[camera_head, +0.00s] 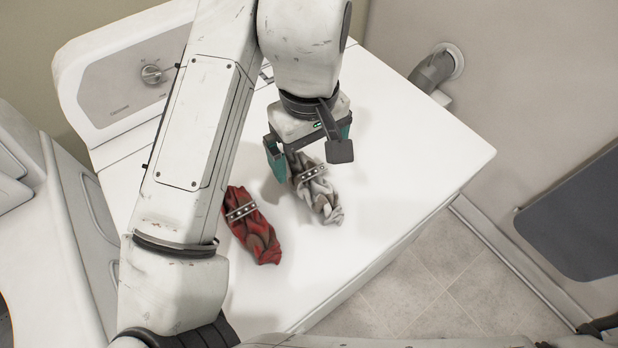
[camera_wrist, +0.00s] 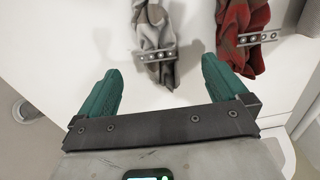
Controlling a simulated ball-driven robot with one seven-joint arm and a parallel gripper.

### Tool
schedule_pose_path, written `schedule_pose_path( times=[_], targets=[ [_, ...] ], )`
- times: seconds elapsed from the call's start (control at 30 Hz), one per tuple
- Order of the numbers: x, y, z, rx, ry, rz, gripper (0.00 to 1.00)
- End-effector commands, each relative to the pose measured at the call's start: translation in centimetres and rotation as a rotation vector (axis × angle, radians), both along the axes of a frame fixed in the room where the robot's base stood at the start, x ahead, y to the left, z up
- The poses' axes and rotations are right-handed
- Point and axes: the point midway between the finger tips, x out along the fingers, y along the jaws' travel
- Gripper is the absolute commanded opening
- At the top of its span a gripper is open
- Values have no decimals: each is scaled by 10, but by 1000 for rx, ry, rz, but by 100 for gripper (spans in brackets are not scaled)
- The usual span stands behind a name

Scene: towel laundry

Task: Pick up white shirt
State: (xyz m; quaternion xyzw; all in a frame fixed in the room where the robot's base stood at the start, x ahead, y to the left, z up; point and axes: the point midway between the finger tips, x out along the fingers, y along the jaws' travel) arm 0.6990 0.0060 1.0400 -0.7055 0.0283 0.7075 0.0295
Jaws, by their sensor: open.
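The white shirt (camera_head: 322,196) is a twisted whitish-grey bundle with a studded strip across it. It lies on the white top of the washing machine (camera_head: 400,180). My gripper (camera_head: 308,152) is above the far end of the shirt, with one teal finger on each side in the head view. In the wrist view the white shirt (camera_wrist: 157,40) lies ahead of the open fingertips (camera_wrist: 160,75), roughly centred between them, with nothing held. Whether the fingers touch the shirt cannot be told. The gripper hides the shirt's far end in the head view.
A red twisted cloth (camera_head: 250,226) with a similar studded strip lies just left of the white shirt; it also shows in the wrist view (camera_wrist: 240,30). The control panel with a knob (camera_head: 151,74) rises at the back left. The machine top is clear to the right.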

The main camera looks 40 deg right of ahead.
Motion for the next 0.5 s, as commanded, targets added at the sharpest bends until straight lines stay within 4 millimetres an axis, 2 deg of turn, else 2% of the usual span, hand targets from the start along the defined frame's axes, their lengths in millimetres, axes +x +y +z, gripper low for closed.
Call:
schedule_pose_path(
  times=[0.1, 0.37, 0.5],
  targets=[
    [0, 0, -18, -1, 2, 0, 100],
    [0, -1, -37, -2, -1, 0, 100],
    [0, -3, -55, -1, 0, -1, 100]
  ],
)
